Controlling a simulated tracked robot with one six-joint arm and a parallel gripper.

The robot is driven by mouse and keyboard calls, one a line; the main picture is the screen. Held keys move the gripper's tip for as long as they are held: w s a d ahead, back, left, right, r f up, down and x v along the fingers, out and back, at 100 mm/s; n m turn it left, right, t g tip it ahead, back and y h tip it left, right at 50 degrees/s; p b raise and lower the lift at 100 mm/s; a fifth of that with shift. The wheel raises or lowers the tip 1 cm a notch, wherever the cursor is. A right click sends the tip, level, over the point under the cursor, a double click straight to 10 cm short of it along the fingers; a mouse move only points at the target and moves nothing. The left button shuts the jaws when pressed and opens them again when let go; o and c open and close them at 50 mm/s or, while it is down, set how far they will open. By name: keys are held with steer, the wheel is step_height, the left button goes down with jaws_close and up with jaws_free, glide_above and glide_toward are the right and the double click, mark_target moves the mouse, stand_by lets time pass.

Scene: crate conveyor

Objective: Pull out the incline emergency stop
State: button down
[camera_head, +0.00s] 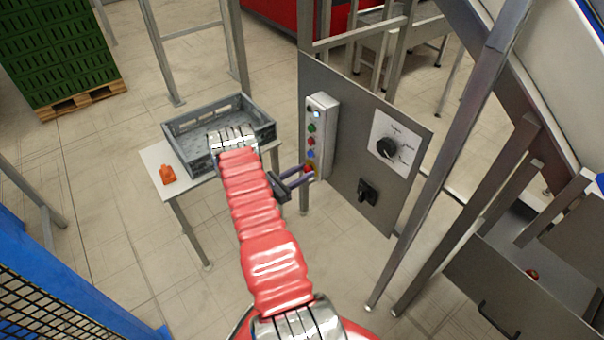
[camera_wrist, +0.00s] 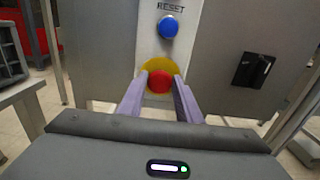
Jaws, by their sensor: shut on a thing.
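The incline emergency stop is a red button on a yellow disc at the bottom of a light button box. In the wrist view the red button (camera_wrist: 160,82) sits between my two purple fingertips. My gripper (camera_wrist: 159,88) is shut on it from both sides. In the head view the red button (camera_head: 308,169) shows partly behind the fingers of my gripper (camera_head: 306,172). The button box (camera_head: 321,130) is fixed to a grey panel (camera_head: 350,120). The button's depth cannot be told.
A blue reset button (camera_wrist: 169,27) sits just above the emergency stop. A rotary dial (camera_head: 387,148) and a black switch (camera_head: 367,191) are on the panel to the right. A grey crate (camera_head: 190,126) and an orange object (camera_head: 167,175) stand on a small white table (camera_head: 157,155) to the left.

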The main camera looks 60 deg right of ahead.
steer(key=shift+w+a, duration=0.5)
steer(key=shift+a, duration=0.05)
steer(key=c, duration=1.6)
jaws_free()
steer(key=shift+o, duration=1.2)
steer(key=shift+s, duration=0.1)
steer(key=v, duration=1.4)
steer(key=shift+d+f, duration=0.1)
steer(key=shift+f, duration=0.05)
